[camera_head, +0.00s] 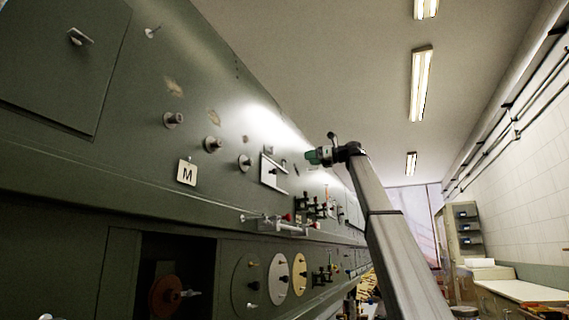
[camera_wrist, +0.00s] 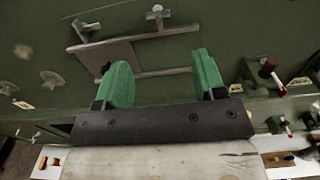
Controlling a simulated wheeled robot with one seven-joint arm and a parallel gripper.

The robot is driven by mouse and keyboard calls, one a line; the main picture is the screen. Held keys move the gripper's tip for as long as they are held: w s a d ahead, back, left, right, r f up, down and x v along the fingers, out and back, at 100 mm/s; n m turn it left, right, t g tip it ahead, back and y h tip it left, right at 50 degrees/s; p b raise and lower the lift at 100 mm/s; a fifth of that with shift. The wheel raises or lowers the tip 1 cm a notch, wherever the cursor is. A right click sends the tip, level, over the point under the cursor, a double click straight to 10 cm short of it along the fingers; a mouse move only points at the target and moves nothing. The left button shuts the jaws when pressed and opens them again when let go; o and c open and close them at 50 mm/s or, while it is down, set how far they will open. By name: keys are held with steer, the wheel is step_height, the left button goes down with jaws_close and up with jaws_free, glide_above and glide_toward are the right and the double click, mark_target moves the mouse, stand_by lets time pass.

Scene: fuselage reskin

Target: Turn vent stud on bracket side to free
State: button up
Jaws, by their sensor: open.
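My gripper (camera_head: 318,157) is at the green fuselage wall, right of the framed bracket plate (camera_head: 270,172) in the head view. In the wrist view the green fingers of my gripper (camera_wrist: 163,78) are spread wide, with nothing between them. Beyond them is the bracket, a grey plate (camera_wrist: 104,57) between two rails. A small pin with a round head (camera_wrist: 157,15) stands on the upper rail. Several round-based studs (camera_head: 245,162) sit left of the bracket; one of these discs (camera_wrist: 52,78) also shows in the wrist view. I cannot tell which stud is the vent stud.
Clamps with dark and red knobs (camera_wrist: 268,70) stick out right of my gripper in the wrist view. A ledge with a red-tipped fixture (camera_head: 285,225) runs below the bracket. An M placard (camera_head: 187,173) hangs further left. The aisle at right has free room.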

steer(key=x, duration=1.1)
steer(key=shift+r, duration=0.2)
steer(key=shift+s, duration=0.15)
